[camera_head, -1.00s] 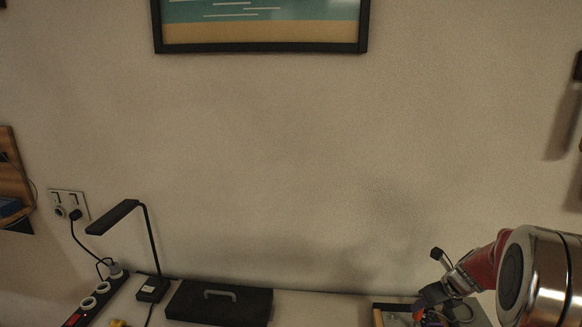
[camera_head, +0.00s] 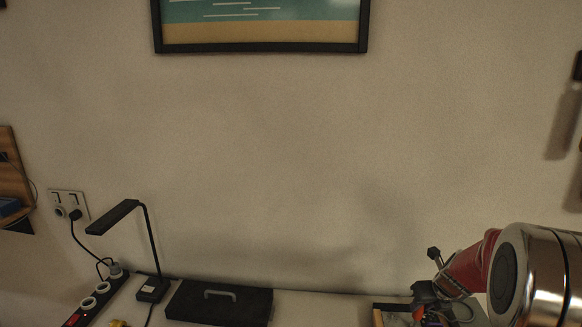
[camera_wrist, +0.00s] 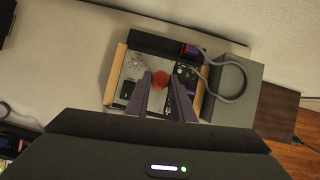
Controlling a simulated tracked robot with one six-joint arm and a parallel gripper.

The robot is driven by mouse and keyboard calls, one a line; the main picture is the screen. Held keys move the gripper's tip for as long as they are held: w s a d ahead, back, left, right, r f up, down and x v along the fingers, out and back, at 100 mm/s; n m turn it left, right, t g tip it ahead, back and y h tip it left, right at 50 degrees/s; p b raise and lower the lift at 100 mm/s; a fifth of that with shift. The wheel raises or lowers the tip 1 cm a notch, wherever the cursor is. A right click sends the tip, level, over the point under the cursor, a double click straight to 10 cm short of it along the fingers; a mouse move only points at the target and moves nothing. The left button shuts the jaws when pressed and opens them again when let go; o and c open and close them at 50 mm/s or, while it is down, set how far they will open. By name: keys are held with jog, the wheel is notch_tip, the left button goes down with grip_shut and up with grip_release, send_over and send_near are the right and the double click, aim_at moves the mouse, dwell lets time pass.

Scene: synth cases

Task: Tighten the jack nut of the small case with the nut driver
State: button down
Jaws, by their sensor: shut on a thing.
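In the wrist view, my gripper (camera_wrist: 162,92) is shut on the nut driver (camera_wrist: 160,79), which I see nearly end-on as a round red handle between the two dark fingers. Below it is an open case with light wooden side strips (camera_wrist: 115,75) and small modules inside. The driver's lower end and the jack nut are hidden, so I cannot tell whether they touch. In the head view, a corner of the case (camera_head: 378,317) shows at the bottom edge, beside my arm. My gripper's fingertips are not clear there.
A grey cable (camera_wrist: 243,84) loops out right of the case, over a grey surface. A black toolbox (camera_head: 219,301), a desk lamp (camera_head: 148,245) and a power strip (camera_head: 97,300) stand to the left. The bench (camera_wrist: 65,55) left of the case is clear.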

jog(key=shift+m+h, duration=0.3)
jog(key=shift+m, duration=0.2)
jog(key=c, duration=1.5)
grip_release()
jog(key=shift+o, duration=0.2)
jog(key=v, duration=1.3)
jog(key=shift+s+r, duration=0.15)
jog(key=shift+r, duration=0.15)
